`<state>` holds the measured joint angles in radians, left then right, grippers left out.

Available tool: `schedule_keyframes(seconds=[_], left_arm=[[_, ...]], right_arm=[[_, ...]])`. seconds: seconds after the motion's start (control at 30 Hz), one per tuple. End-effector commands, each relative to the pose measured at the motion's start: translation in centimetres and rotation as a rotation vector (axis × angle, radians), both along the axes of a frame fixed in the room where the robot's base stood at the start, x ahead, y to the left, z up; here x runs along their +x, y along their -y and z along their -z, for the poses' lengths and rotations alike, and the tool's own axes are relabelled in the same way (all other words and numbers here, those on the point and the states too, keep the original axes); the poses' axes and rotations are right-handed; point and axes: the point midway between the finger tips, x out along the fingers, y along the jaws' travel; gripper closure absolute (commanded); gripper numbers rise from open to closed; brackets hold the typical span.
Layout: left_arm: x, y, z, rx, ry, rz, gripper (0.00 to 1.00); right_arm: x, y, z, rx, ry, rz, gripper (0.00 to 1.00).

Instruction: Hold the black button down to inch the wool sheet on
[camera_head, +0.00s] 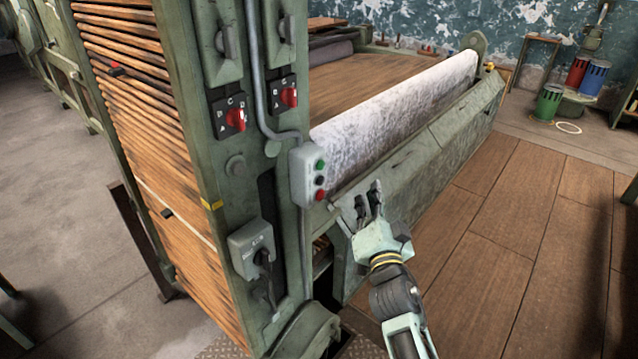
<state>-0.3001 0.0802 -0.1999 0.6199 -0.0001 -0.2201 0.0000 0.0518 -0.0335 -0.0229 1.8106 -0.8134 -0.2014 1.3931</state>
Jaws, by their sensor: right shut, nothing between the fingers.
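The black button (319,181) is the middle one on a small grey control box (303,174) fixed to the green machine post. A green button (320,163) is above it and a red button (320,194) below. The wool sheet (400,108), greyish white and fuzzy, lies along a long roller behind the box. My right gripper (368,196) is to the right of the box and a little lower, apart from the black button in the picture. Its fingers point up and are shut, with nothing between them. My left gripper is out of view.
The post also carries red rotary switches (290,97) and a grey socket box (250,248). A green metal guard (430,145) runs below the wool. Wooden slats (130,110) cover the left side. Green, red and blue containers (548,102) stand far right. Floorboards (510,220) on the right are clear.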

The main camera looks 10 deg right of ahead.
Motion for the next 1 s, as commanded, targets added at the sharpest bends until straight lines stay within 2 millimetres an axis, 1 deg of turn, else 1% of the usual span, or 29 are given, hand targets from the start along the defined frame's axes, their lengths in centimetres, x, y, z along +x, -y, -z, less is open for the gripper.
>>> schedule_keyframes(seconds=[0.37,0.57,0.8,1.0], left_arm=[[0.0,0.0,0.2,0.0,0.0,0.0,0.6],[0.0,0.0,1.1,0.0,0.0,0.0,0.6],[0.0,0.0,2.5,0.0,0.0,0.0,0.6],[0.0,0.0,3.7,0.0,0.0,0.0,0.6]], right_arm=[[0.3,-0.3,0.1,0.0,-0.001,-0.001,1.0],[2.0,-1.6,0.3,0.001,-0.001,-0.001,1.0],[4.7,-3.7,0.3,0.001,0.0,-0.002,1.0],[6.3,-4.9,0.3,0.002,-0.001,0.0,1.0]])
